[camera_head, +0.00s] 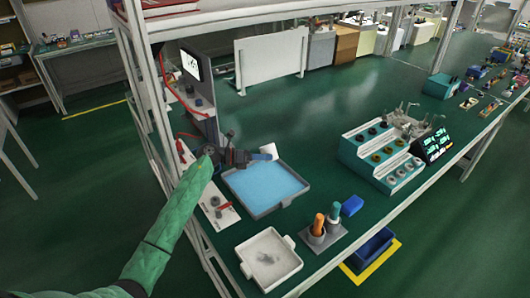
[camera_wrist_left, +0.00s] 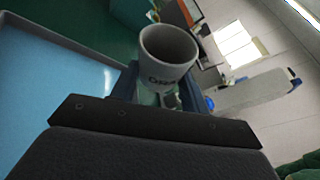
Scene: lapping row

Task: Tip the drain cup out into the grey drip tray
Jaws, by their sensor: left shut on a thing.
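My left gripper (camera_head: 247,157) is shut on the drain cup (camera_head: 269,151), a white cup that looks tilted in the head view. In the left wrist view the cup (camera_wrist_left: 168,52) sits between the fingers, with its round mouth visible and dark lettering on its side. I cannot tell what is inside it. The cup is above the far edge of a grey-walled tray (camera_head: 284,208) with a blue inside. A paler, light grey tray (camera_head: 249,270) with a dark stain on its floor sits nearer, apart from the cup. I cannot tell which is the drip tray. My right gripper is out of view.
A holder with orange and teal-handled tools (camera_head: 319,237) and a blue block (camera_head: 352,205) stand right of the trays. A stepped rack of rings (camera_head: 382,155) stands farther right. A screen (camera_head: 191,65) and shelf post rise behind my left arm. Green bench surface is clear beyond the blue tray.

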